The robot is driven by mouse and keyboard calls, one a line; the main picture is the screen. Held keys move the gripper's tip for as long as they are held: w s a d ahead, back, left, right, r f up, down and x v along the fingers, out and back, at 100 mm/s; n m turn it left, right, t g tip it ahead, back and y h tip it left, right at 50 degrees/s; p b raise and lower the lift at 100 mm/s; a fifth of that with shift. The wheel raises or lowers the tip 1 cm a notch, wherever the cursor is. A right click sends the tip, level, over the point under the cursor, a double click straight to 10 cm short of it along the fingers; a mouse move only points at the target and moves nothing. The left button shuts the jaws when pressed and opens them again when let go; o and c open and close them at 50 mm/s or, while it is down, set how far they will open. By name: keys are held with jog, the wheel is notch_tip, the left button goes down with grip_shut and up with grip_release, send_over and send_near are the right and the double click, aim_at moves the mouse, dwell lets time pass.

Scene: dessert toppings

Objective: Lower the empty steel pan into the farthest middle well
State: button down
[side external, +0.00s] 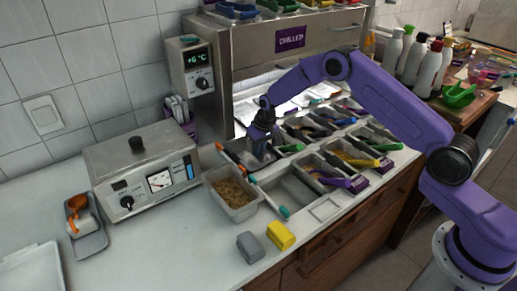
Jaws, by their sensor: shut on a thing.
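My gripper (262,141) points down over the left end of the far row of wells. It is shut on what appears to be the empty steel pan (258,158), whose grey metal shows just under the fingers. The gripper and arm hide much of the pan, and I cannot tell whether it is seated in a well or held slightly above. The bank of wells (325,210) is set in the counter; several pans there hold toppings and coloured-handled utensils. A bare steel recess (284,192) shows in the near row.
A steel pan of golden crumbs (233,193) stands left of the wells. A grey block (250,247) and a yellow block (281,235) lie in front. A steel heater box (145,168) stands left. The chilled cabinet (290,58) rises close behind my gripper.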

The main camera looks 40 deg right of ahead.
jog(key=shift+f, duration=0.6)
dwell(0.7)
jog(key=c, duration=0.8)
grip_release()
jog(key=shift+r, duration=0.1)
jog(key=shift+r, duration=3.9)
